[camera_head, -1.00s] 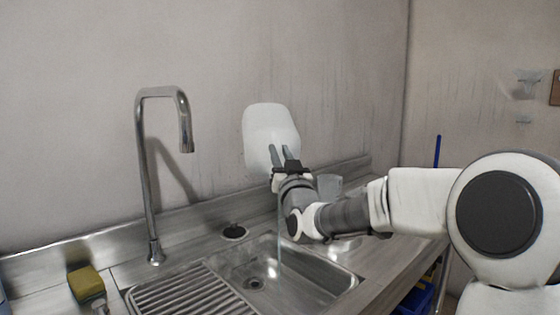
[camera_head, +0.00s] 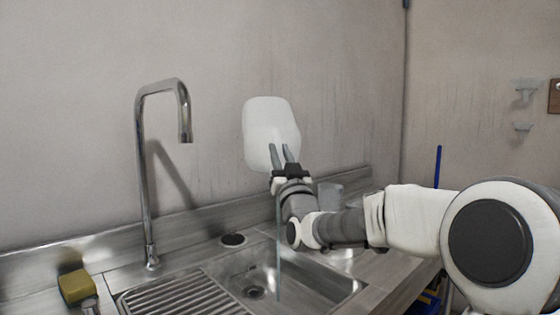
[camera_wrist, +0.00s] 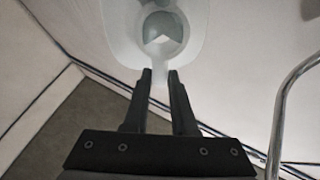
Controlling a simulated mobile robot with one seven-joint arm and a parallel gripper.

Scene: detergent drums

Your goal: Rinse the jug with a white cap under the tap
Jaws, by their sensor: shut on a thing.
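My gripper (camera_head: 285,158) is shut on the white jug (camera_head: 268,128) and holds it up against the wall side, above the sink and right of the tap. In the wrist view the jug (camera_wrist: 113,32) fills the top, with its narrow handle between my fingertips (camera_wrist: 160,76). I see no white cap; the jug's lower end is hidden behind my gripper. A thin bluish vertical stream, like liquid, runs down below the jug into the sink (camera_head: 318,272). The tap (camera_head: 147,180) arches at the left; no water shows at its spout.
A yellow-green sponge (camera_head: 76,288) lies on the counter at the left. A ribbed drainboard (camera_head: 185,300) is left of the basin. A greyish cup-like container (camera_head: 331,192) stands behind my arm. A blue pole (camera_head: 438,165) is at the right.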

